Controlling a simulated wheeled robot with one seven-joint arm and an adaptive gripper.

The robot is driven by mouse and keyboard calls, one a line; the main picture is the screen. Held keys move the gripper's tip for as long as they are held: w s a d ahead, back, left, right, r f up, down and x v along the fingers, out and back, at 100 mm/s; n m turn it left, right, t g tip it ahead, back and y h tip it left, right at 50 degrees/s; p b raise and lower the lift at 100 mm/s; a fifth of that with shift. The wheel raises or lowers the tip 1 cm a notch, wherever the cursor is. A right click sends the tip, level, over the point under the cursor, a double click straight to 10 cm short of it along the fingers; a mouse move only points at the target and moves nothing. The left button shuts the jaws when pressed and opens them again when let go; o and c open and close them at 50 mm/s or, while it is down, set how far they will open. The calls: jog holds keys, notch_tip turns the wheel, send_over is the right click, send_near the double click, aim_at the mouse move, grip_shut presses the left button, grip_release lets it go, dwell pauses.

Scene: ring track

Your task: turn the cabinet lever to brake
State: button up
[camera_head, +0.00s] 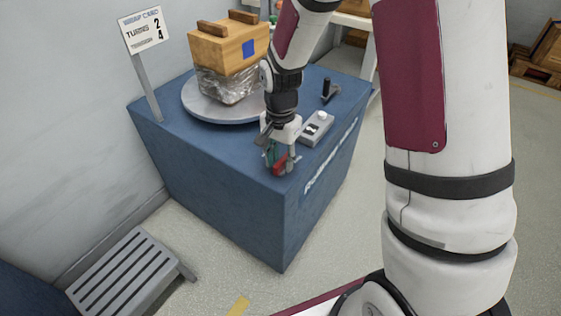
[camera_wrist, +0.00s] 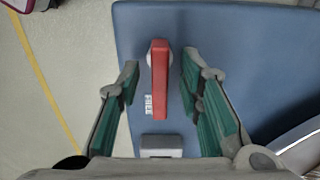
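The red cabinet lever (camera_wrist: 160,88) lies on the blue cabinet top (camera_wrist: 240,50) in the wrist view, pointing toward the bottom of the picture. The word FREE is printed beside its lower end. My gripper (camera_wrist: 160,64) is open, with a green-padded finger on each side of the lever and a visible gap on both sides. In the head view, my gripper (camera_head: 277,155) is at the near corner of the cabinet (camera_head: 225,190), and part of the red lever (camera_head: 280,166) shows by its fingers. No BRAKE label is readable.
A grey turntable (camera_head: 200,109) on the cabinet carries a wrapped load with a wooden block (camera_head: 228,48). A small grey switch box (camera_head: 317,129) and a black handle (camera_head: 327,90) stand to the right. A sign (camera_head: 143,32) reads TURNS. A slatted step (camera_head: 130,273) stands on the floor.

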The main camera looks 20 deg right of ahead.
jog(key=shift+f, duration=0.25)
grip_shut()
